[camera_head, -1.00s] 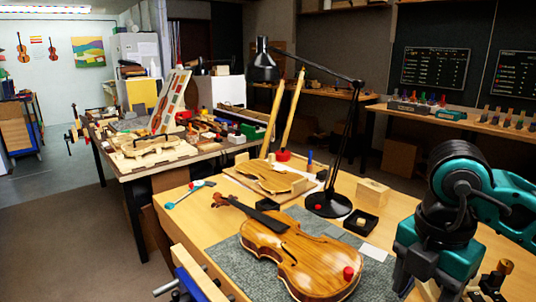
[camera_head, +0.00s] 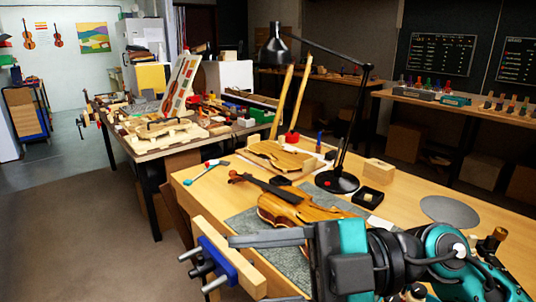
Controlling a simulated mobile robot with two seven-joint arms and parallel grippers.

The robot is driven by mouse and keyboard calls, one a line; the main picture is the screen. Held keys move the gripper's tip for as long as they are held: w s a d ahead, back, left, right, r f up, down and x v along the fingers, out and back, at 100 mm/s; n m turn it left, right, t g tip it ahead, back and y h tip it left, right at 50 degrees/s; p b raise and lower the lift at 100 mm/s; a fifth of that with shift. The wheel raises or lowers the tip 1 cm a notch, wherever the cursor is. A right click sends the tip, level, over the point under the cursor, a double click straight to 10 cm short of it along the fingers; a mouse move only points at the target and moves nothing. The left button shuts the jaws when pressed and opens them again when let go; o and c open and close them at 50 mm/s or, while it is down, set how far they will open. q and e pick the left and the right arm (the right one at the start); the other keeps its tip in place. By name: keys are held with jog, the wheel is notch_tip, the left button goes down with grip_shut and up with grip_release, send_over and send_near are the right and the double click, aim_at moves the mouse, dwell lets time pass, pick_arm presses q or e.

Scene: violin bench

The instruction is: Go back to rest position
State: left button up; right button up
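The violin (camera_head: 288,208) lies on the grey mat (camera_head: 243,222) on the front bench, its scroll toward the left. My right gripper (camera_head: 255,268) reaches in from the lower right, in front of the violin. It hides the violin's lower body and part of the mat. My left gripper is not in view.
A black desk lamp (camera_head: 338,181) stands behind the violin, near a small black tray (camera_head: 368,197) and a wooden block (camera_head: 378,171). A blue vise (camera_head: 222,258) is at the bench's front left edge. A cluttered second bench (camera_head: 150,155) stands behind. Floor at left is clear.

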jog(key=w+d+r+m+t+y, duration=0.1)
jog(key=w+d+r+m+t, duration=0.25)
jog(key=m+t, duration=0.45)
jog(key=w+d+r+m+t, duration=0.25)
jog(key=w+m+t, duration=0.3)
jog(key=t, duration=0.45)
jog(key=w+d+f+m+t+h, duration=0.2)
jog(key=w+d+f+m+h, duration=0.1)
jog(key=d+f+m+h, duration=1.1)
jog(key=s+f+m+g+h, duration=0.2)
jog(key=s+f+g+h, duration=0.25)
jog(key=f, duration=0.65)
jog(key=s+d+f+n+g, duration=0.1)
jog(key=s+f+n+g, duration=0.1)
jog(key=s+f+g, duration=1.1)
pick_arm(q)
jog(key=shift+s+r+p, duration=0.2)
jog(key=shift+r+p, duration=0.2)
jog(key=shift+p, duration=0.1)
pick_arm(e)
jog(key=w+a+f+t+y, duration=0.1)
jog(key=w+f+t, duration=0.4)
jog(key=t, duration=0.5)
jog(key=shift+w+a+f+y, duration=0.15)
jog(key=shift+a+f+y, duration=0.2)
jog(key=shift+a+f, duration=0.4)
